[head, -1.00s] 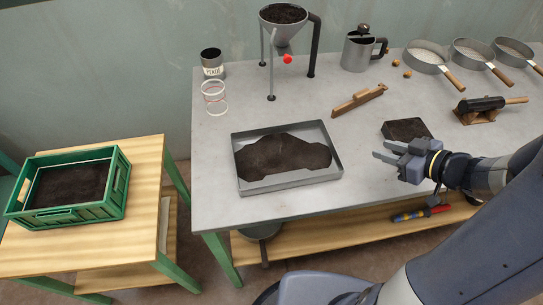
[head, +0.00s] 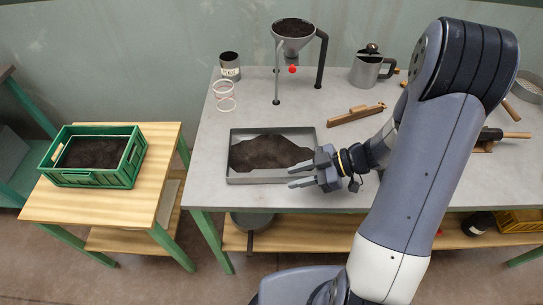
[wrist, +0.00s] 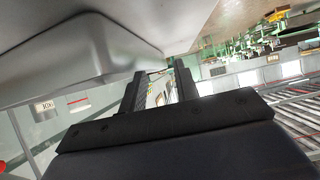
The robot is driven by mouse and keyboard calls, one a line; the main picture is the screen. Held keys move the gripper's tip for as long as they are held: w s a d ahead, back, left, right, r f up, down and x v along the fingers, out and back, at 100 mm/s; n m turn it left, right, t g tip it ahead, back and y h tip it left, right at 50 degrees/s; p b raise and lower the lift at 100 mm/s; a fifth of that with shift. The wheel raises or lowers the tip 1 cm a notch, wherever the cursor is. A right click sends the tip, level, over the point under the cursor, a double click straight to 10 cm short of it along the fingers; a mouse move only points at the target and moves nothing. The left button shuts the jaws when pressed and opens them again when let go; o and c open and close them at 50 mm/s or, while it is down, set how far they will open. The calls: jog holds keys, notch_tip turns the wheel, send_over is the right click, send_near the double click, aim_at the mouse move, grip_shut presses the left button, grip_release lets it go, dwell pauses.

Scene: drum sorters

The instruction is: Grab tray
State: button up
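The tray (head: 262,181) is a shallow grey metal pan with a heap of dark soil in it. It lies flat on the grey worktable in the head view. My gripper (head: 300,176) is at the tray's front right corner, with its fingers apart and pointing left. In the wrist view the tray's grey wall (wrist: 60,62) fills the upper left, close to the fingers (wrist: 160,88). No tray rim shows between the fingers there. I cannot tell whether a finger touches the tray.
A funnel stand (head: 293,38), a tin (head: 230,68), clear rings (head: 224,96), a wooden tool (head: 356,115) and a metal jug (head: 368,70) stand behind. A green crate (head: 93,180) of soil sits on a wooden side table at left. The worktable's front left is clear.

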jog(key=shift+w+a+r+x, duration=0.1)
jog(key=shift+r+x, duration=0.1)
jog(key=shift+x, duration=0.9)
jog(key=shift+w+a+r+x, duration=0.15)
jog(key=shift+r+x, duration=0.1)
jog(key=shift+x, duration=0.85)
jog(key=shift+w+a+r+x, duration=0.1)
jog(key=shift+r+x, duration=0.1)
jog(key=shift+x, duration=0.9)
grip_shut()
